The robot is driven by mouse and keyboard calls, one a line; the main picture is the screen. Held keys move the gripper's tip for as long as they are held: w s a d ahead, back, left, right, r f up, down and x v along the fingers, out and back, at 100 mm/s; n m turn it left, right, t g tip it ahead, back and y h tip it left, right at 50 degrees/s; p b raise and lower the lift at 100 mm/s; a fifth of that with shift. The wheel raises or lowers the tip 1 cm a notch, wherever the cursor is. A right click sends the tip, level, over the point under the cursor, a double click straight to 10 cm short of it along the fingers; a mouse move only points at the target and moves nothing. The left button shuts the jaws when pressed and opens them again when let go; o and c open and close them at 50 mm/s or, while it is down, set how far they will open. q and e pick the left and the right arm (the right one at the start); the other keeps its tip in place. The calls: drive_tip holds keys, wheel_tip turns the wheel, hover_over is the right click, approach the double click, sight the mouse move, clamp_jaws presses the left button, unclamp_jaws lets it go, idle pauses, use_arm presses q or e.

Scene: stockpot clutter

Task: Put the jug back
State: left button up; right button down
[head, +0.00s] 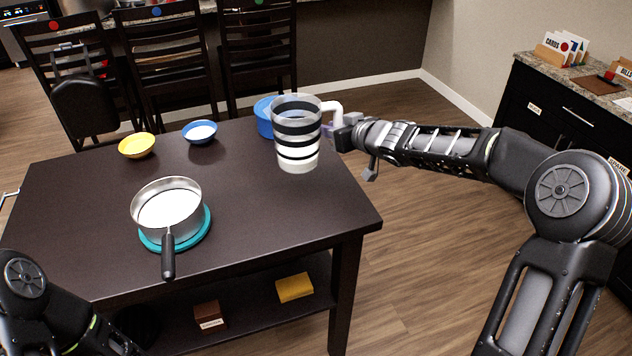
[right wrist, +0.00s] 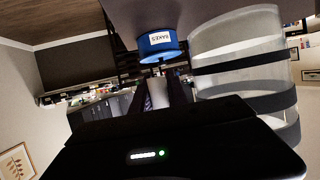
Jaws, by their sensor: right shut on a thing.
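The jug (head: 297,133) is clear with black bands and a white lower part, and stays upright at the right end of the dark table. Its white handle (head: 333,108) points right. My right gripper (head: 342,132) is shut on the handle, coming in from the right. In the right wrist view the jug's banded wall (right wrist: 240,70) fills the right side, and the fingers (right wrist: 160,92) close around the pale handle. I cannot tell whether the jug's base touches the table. My left gripper is out of view; only part of that arm shows at bottom left.
A blue labelled tub (right wrist: 158,46) is close behind the jug, partly hidden in the head view (head: 264,120). A saucepan (head: 168,212) sits on a teal trivet (head: 205,232). A yellow bowl (head: 137,146) and blue bowl (head: 200,132) stand at the back. The table's front right is clear.

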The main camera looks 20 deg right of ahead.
drive_tip(key=shift+s+a+r, duration=0.1)
drive_tip(key=shift+a, duration=0.1)
wheel_tip(320, 180, down, 6)
drive_tip(key=b, duration=0.5)
drive_tip(key=shift+f, duration=0.25)
wheel_tip(320, 180, down, 4)
drive_tip(key=b, duration=0.2)
drive_tip(key=shift+r+b, duration=0.15)
drive_tip(key=shift+b, duration=0.2)
drive_tip(key=shift+r, duration=0.1)
